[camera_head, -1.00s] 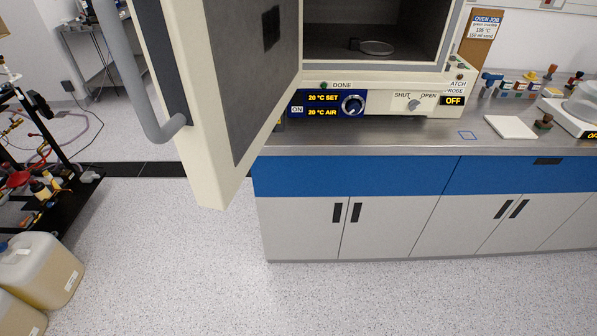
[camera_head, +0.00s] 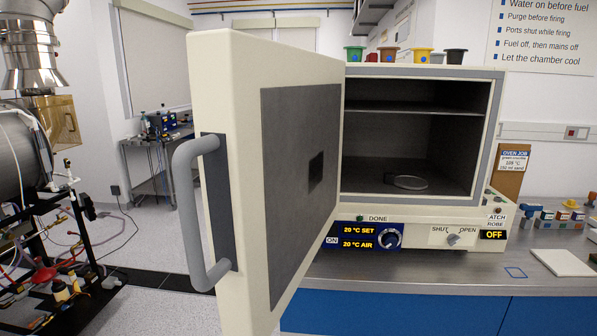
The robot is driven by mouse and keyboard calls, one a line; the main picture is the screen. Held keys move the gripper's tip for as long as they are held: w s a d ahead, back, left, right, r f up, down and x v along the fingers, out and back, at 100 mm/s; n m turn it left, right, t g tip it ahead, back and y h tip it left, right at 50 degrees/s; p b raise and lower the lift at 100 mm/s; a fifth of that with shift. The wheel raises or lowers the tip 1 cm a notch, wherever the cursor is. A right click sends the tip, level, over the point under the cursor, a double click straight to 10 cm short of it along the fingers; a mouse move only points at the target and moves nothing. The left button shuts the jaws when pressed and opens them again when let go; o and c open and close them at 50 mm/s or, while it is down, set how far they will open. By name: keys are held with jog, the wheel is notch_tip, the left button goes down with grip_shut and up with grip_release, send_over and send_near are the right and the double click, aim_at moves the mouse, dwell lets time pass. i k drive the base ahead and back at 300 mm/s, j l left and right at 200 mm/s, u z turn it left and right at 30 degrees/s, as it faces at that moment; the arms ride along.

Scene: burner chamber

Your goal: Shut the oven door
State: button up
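The oven (camera_head: 425,68) stands on the bench, cream-coloured with a dark grey inside. Its door (camera_head: 228,110) is wide open, hinged at the oven's left side and swung out towards me. A grey bar handle (camera_head: 186,215) is on the door's outer face, at the left. Inside the oven are a shelf (camera_head: 420,110) and a small round dish (camera_head: 408,182) on the floor. The front panel (camera_head: 420,237) shows 20 °C SET and 20 °C AIR, a dial, and a SHUT/OPEN knob (camera_head: 453,239). My gripper is not in view.
The steel bench top (camera_head: 400,279) has blue drawers below. Several coloured pots (camera_head: 390,54) stand on the oven. A white tile (camera_head: 563,262) lies at the right. A black-framed rig (camera_head: 60,250) stands at the left. Floor (camera_head: 155,312) shows left of the door.

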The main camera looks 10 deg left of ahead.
aim_at(267, 114)
jog(key=i+j, duration=0.2)
jog(key=j, duration=0.15)
jog(key=i+j, duration=0.15)
jog(key=j, duration=0.2)
jog(key=i+j, duration=0.2)
jog(key=j, duration=0.15)
jog(key=i+j, duration=0.15)
jog(key=j, duration=0.2)
